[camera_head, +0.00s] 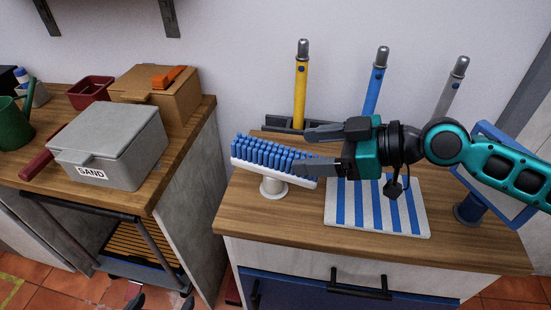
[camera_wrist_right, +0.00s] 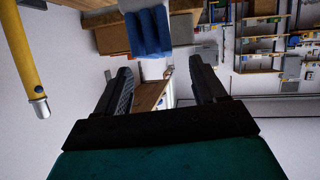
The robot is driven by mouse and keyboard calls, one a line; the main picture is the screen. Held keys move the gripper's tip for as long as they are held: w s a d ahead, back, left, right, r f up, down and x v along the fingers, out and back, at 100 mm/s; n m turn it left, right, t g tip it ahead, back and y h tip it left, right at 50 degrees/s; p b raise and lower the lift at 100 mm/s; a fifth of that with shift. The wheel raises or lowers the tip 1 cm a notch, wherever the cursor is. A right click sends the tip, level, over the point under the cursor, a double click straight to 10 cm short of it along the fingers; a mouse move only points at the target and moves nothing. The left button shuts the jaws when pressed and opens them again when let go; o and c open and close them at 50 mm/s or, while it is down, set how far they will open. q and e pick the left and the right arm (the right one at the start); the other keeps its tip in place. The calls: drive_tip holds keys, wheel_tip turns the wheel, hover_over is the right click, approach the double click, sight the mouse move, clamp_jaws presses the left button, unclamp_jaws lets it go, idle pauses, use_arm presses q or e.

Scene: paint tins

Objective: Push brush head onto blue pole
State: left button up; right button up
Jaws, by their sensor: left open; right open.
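The brush head (camera_head: 277,157), with blue bristles up and a white base, rests tilted on a small white stand (camera_head: 273,188). In the right wrist view its bristles (camera_wrist_right: 148,32) show ahead, between the fingers. The blue pole (camera_head: 376,80) stands by the wall, behind my right arm, its lower end hidden. My right gripper (camera_head: 308,150) is open and empty at the brush head's right end; the lower finger overlaps that end, and I cannot tell if they touch. At the bottom edge, what look like my left gripper's tips (camera_head: 161,298) are apart.
A yellow pole (camera_head: 300,95) and a grey pole (camera_head: 451,88) stand on either side of the blue one. A blue-striped mat (camera_head: 424,226) lies under my right arm. A blue-framed panel (camera_head: 486,127) stands at the right. A grey SAND box (camera_head: 110,145) is on the left bench.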

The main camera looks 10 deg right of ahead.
sight(282, 152)
drive_tip(key=x, duration=0.4)
drive_tip(key=shift+w+p, duration=0.1)
drive_tip(key=shift+p, duration=0.3)
drive_tip(key=shift+w+a+f, duration=0.25)
drive_tip(key=shift+a, duration=0.2)
drive_tip(key=shift+c, duration=0.2)
drive_tip(key=c, duration=1.1)
drive_tip(key=shift+r, duration=0.2)
